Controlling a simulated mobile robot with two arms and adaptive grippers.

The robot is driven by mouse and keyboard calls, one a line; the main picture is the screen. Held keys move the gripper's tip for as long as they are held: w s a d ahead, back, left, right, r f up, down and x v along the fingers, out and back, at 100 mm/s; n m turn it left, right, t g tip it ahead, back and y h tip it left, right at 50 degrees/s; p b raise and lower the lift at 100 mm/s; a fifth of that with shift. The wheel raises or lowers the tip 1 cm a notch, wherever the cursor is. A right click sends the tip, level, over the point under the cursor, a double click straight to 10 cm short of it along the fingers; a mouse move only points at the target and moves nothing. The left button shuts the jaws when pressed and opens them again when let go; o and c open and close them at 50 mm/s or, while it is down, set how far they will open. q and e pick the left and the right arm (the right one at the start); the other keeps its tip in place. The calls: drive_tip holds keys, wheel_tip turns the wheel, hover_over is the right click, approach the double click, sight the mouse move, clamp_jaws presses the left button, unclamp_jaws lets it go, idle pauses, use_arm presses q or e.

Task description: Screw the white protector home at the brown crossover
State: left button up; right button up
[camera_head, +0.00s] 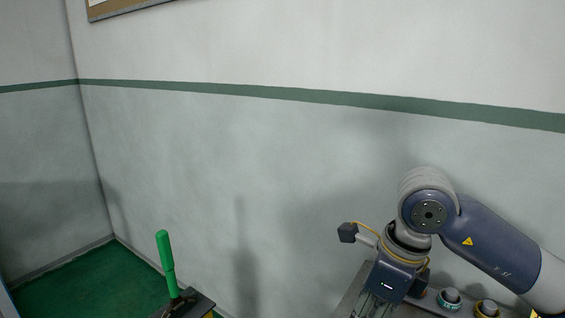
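My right gripper (377,306) is at the bottom edge, pointing down, with its fingertips cut off by the frame. I cannot tell whether it is open or shut, or whether it holds anything. My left gripper is not in view. I cannot make out the white protector or the brown crossover in this view.
A grey surface at the lower right carries round parts, one with a teal ring (450,299) and one with a yellow ring (487,308), close beside my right gripper. A green upright handle (166,262) rises from a dark fixture (198,303) at lower left. A pale wall stands behind.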

drive_tip(key=shift+f+n+b, duration=0.1)
drive_tip(key=shift+n+b, duration=0.3)
drive_tip(key=shift+n, duration=0.3)
drive_tip(key=shift+w+n+g+b, duration=0.1)
drive_tip(key=shift+n+g+b, duration=0.3)
drive_tip(key=shift+n, duration=0.7)
drive_tip(key=n+b, duration=0.1)
drive_tip(key=n, duration=0.3)
drive_tip(key=shift+n+g, duration=0.3)
drive_tip(key=shift+g, duration=0.1)
drive_tip(key=shift+w+n+g, duration=0.15)
drive_tip(key=shift+n+g, duration=0.15)
drive_tip(key=shift+n, duration=1.6)
